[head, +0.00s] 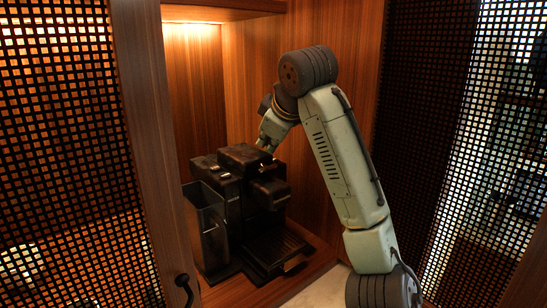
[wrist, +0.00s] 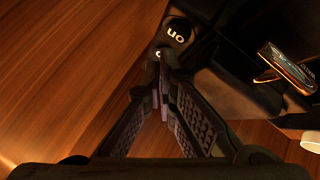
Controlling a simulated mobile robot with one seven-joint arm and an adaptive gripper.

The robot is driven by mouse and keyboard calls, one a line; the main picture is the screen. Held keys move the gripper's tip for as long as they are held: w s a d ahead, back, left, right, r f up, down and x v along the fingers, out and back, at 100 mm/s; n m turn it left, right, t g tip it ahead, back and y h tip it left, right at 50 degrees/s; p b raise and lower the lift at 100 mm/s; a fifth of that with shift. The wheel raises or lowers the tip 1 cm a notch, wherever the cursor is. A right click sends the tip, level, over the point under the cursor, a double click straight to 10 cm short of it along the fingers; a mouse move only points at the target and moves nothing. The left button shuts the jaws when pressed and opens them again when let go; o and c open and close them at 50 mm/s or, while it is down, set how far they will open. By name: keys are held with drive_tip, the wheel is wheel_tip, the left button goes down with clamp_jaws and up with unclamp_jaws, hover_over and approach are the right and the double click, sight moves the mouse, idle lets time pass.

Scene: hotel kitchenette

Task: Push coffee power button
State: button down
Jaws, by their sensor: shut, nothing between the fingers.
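The dark coffee machine (head: 245,160) stands in the wooden niche in the head view, with a clear tank (head: 206,225) on its left side. In the wrist view its black body (wrist: 245,75) fills the upper right. A round black button marked "on" (wrist: 178,31) shows at the top middle of the wrist view. My gripper (wrist: 160,64) is shut and empty, with its fingertips just below that button in the picture. I cannot tell whether they touch it.
Wooden cabinet walls (head: 330,40) close in the niche behind the machine. An open lattice door (head: 65,130) with a dark knob is at the left, and another lattice panel (head: 480,150) is at the right. A drip tray (head: 277,249) sits low at the machine's front.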

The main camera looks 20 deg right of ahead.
drive_tip(key=shift+d+r, duration=0.1)
drive_tip(key=shift+r, duration=2.6)
